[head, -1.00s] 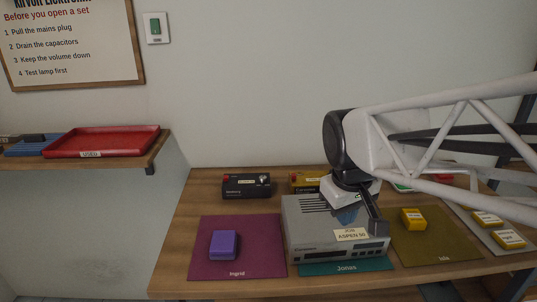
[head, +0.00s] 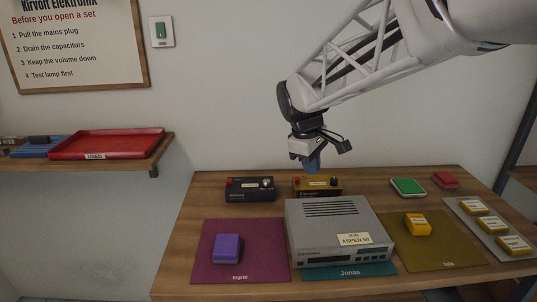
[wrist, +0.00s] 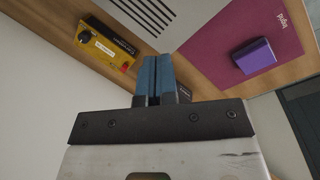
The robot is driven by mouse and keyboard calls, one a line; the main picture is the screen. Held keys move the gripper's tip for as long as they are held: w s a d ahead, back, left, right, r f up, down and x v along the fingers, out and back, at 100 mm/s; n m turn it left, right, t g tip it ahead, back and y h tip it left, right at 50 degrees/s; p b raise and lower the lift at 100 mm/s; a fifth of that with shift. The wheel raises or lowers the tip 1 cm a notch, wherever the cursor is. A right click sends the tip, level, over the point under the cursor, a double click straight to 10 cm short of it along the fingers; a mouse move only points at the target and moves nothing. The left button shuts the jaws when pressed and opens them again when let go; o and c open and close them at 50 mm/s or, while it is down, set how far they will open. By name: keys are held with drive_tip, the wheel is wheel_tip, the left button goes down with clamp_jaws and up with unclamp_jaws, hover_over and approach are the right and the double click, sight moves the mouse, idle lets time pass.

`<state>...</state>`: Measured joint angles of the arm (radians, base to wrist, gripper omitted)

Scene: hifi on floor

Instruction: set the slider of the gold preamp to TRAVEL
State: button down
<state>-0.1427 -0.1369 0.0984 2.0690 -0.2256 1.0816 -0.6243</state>
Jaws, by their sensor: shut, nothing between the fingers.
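The gold preamp (head: 318,186) stands at the back of the table, behind the grey hi-fi unit, with a pale label and dark knob on its front. It also shows in the wrist view (wrist: 105,48) at the upper left, with a red part, a black knob and a white label. Its slider is too small to make out. My gripper (head: 311,166) points down just above and behind the preamp's top in the head view, its blue fingers shut and empty. In the wrist view the closed fingers (wrist: 152,78) lie to the right of the preamp. Contact cannot be told.
The grey hi-fi unit (head: 326,232) stands in front of the preamp. A black preamp-like box (head: 250,189) is to its left. A purple block (head: 227,248), a yellow block (head: 417,224), a green pad (head: 408,187) and a red block (head: 445,179) lie around. A red tray (head: 107,144) rests on the shelf.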

sight(294, 183)
drive_tip(key=w+a+f+n, duration=0.2)
drive_tip(key=w+a, duration=0.1)
drive_tip(key=w, duration=0.4)
drive_tip(key=w+a+f+n+h, duration=0.1)
drive_tip(key=w+a+f+n, duration=0.2)
drive_tip(key=w, duration=0.4)
drive_tip(key=w+a+f+n+h, duration=0.1)
drive_tip(key=w+a+f+n, duration=0.1)
drive_tip(key=w, duration=0.6)
drive_tip(key=shift+a+f+n+g, duration=0.15)
drive_tip(key=shift+a+n+g, duration=0.3)
drive_tip(key=shift+a, duration=0.6)
drive_tip(key=shift+d+f, duration=0.1)
drive_tip(key=shift+f, duration=0.05)
drive_tip(key=x, duration=0.9)
drive_tip(key=shift+d, duration=0.1)
drive_tip(key=d, duration=0.2)
drive_tip(key=shift+w+d+f, duration=0.1)
drive_tip(key=shift+d+f, duration=0.2)
drive_tip(key=shift+d, duration=0.8)
